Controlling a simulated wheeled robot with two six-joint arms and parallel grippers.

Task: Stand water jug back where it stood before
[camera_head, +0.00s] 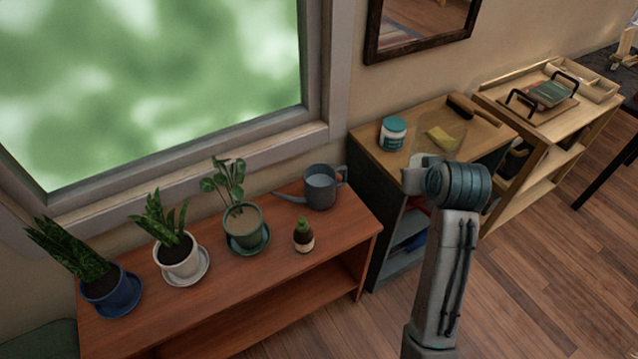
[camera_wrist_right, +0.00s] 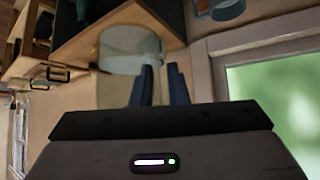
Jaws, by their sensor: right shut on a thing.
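The water jug (camera_wrist_right: 128,75) looks like a clear, see-through vessel with a round rim. In the right wrist view it lies just beyond my right gripper (camera_wrist_right: 161,80), whose two dark fingers are close together at its side. My right gripper is shut on the jug. In the head view my right wrist hides most of the gripper, and the jug is only a faint clear shape over the dark cabinet's wooden top (camera_head: 370,143). I cannot tell whether its base touches that top. My left gripper is in neither view.
A grey watering can (camera_head: 321,188) and several potted plants stand on the reddish bench (camera_head: 345,232). A pale wooden shelf (camera_head: 540,120) stands to the right.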

